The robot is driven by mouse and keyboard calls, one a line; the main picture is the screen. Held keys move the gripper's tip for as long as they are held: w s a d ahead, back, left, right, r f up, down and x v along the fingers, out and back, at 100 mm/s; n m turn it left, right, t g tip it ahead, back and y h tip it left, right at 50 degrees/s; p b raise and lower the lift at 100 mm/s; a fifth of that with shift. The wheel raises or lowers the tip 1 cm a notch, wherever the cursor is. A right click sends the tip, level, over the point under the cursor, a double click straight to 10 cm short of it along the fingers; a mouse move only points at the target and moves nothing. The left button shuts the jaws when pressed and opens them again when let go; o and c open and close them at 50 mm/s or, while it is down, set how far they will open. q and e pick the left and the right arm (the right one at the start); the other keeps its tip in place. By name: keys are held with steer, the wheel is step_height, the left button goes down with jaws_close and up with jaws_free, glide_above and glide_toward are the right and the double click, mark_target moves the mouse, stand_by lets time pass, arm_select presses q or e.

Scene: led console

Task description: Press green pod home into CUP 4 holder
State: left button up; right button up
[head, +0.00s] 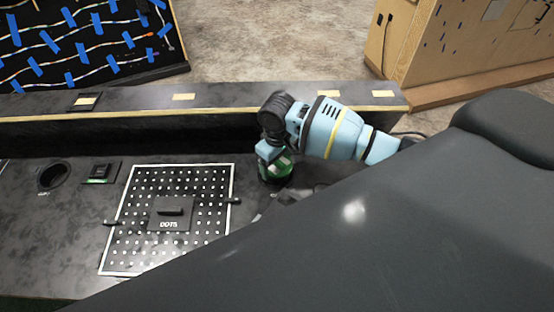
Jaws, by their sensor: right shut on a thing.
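My right gripper (272,160) comes in from the right and points down at the console, to the right of the dotted panel. It is shut on the green pod (278,174), which shows dark green below and between the fingers. The pod is low, at the console surface. The holder under it is hidden, so I cannot tell how deep the pod sits or read a CUP 4 label. My left gripper is not in view.
The black console carries a white-framed dotted panel (205,180) with a raised DOTS block (170,214). A round open holder (52,177) and a small green-lit display (98,174) lie to the left. A raised ledge (225,95) runs behind the gripper.

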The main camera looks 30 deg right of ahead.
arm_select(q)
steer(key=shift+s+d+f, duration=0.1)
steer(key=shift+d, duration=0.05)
arm_select(e)
steer(key=shift+f, duration=0.55)
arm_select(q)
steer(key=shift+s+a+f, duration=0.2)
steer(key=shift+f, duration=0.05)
arm_select(e)
steer(key=shift+f, duration=0.55)
arm_select(q)
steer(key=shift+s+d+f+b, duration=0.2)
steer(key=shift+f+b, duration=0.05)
steer(key=shift+b, duration=0.1)
arm_select(e)
steer(key=shift+f, duration=0.5)
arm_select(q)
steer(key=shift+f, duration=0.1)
arm_select(e)
steer(key=shift+f, duration=0.2)
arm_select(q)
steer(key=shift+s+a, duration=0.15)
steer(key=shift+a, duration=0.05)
arm_select(e)
steer(key=o, duration=0.8)
steer(key=shift+s+f, duration=0.1)
steer(key=shift+o, duration=0.5)
